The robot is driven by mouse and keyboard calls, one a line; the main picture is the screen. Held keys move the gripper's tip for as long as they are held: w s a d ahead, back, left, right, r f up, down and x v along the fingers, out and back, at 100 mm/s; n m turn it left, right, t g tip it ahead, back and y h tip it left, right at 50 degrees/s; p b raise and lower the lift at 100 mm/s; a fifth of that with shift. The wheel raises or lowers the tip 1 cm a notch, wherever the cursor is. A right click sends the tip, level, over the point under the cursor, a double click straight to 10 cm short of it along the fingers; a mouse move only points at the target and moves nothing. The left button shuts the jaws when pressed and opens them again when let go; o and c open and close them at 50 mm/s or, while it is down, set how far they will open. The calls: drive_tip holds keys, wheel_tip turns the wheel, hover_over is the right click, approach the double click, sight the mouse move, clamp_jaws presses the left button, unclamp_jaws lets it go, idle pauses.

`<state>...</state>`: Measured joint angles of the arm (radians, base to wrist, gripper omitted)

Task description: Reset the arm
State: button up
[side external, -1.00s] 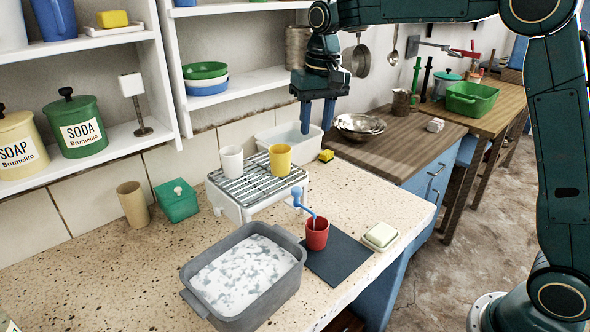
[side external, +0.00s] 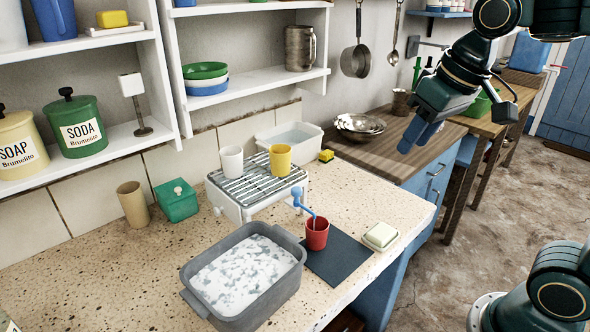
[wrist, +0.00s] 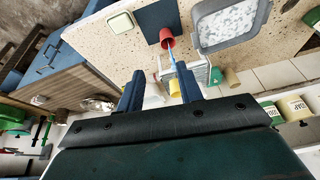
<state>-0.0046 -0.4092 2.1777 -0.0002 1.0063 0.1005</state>
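My gripper (side external: 414,138) hangs in the air at the upper right of the side external view, in front of the wooden counter. It is well apart from the things on the stone top. In the wrist view my gripper (wrist: 159,78) shows two blue fingers spread apart with nothing held between them. The red cup (side external: 317,234) stands upright on a dark mat (side external: 338,262), with a blue-handled brush leaning in it. The white cup (side external: 231,161) and yellow cup (side external: 280,160) stand on a wire rack (side external: 250,188).
A grey basin (side external: 245,315) of foamy water stands at the front. A soap dish (side external: 380,237) sits beside the mat. A green box (side external: 177,201) and tan cup (side external: 133,205) stand near the wall. Shelves (side external: 255,84) line the wall. Air around my gripper looks clear.

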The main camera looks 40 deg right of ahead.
drive_tip(key=s+f+n+t, duration=0.1)
drive_tip(key=s+f, duration=0.3)
drive_tip(key=s, duration=0.4)
drive_tip(key=shift+s+f, duration=0.2)
drive_tip(key=shift+s, duration=0.15)
